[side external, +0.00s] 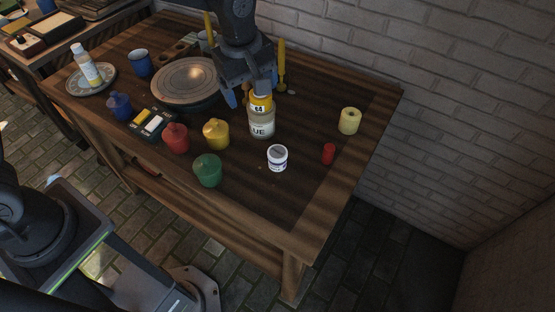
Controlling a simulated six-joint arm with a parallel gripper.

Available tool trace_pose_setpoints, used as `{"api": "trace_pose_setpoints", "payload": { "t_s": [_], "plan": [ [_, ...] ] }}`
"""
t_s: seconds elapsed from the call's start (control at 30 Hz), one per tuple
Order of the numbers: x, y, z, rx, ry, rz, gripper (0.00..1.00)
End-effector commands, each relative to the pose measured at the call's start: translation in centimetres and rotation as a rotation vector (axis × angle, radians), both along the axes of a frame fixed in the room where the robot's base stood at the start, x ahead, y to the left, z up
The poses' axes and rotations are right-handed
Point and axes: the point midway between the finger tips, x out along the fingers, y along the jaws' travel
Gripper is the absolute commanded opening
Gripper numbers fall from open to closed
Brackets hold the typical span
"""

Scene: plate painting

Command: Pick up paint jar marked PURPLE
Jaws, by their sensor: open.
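Red (176,138), yellow (216,134), green (208,171) and blue (119,106) jars stand left of the white jar. A small red cylinder (328,154) and a pale yellow roll (349,121) stand to its right. A round plate (184,80) lies behind.

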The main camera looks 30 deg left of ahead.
Motion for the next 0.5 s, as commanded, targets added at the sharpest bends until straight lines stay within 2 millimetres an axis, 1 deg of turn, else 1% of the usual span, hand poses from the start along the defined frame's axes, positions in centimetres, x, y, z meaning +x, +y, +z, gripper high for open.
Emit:
{"api": "trace_pose_setpoints", "payload": {
  "t_s": [0.03,0.1,0.2,0.33,0.43,0.5],
  "plan": [
    [0.7,-1.3,-1.9,0.003,0.029,0.053,0.81],
    [1.5,-2.6,-4.0,0.006,0.056,0.132,0.81],
    [2.2,-3.9,-6.2,0.012,0.081,0.218,0.81],
    [2.5,-4.8,-7.7,0.017,0.097,0.276,0.81],
    [2.5,-4.9,-8.8,0.018,0.101,0.29,0.81],
    [2.5,-4.9,-9.9,0.019,0.102,0.291,0.81]
  ]
}}
